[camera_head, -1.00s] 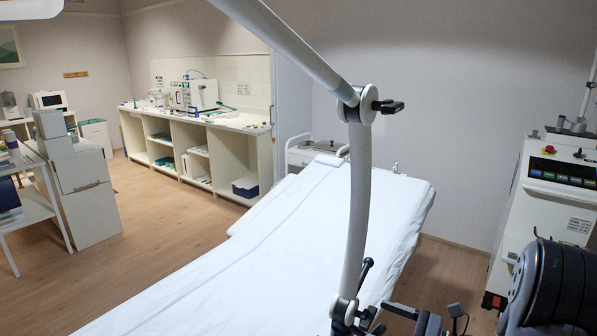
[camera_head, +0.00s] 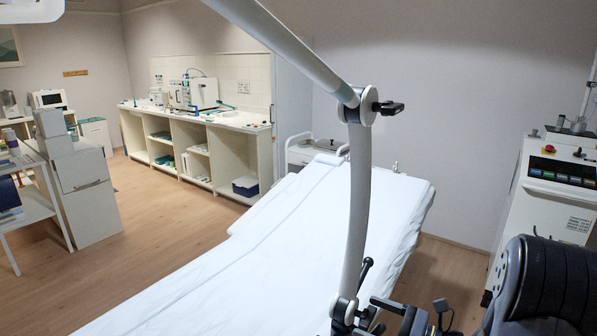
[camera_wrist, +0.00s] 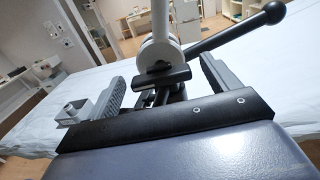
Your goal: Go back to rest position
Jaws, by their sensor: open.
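My gripper (camera_wrist: 165,88) is open in the wrist view, with its two grey fingers wide apart and a dark bar across their base. It also shows in the head view (camera_head: 412,308), low at the right of centre and partly cut off by the frame. The white jointed arm (camera_head: 357,205) hangs over the couch, and its lower joint (camera_wrist: 158,50) is just beyond the fingers. A black lever with a round knob (camera_wrist: 273,12) crosses above the right finger. A dark clamp handle (camera_wrist: 162,77) shows between the fingers; I cannot tell whether anything touches.
The couch (camera_head: 290,235) under a white sheet fills the middle. A white machine (camera_head: 550,190) with a button panel stands at the right. A long counter (camera_head: 235,124) with shelves and a white cabinet (camera_head: 82,200) stand at the left. The wooden floor (camera_head: 150,220) between is clear.

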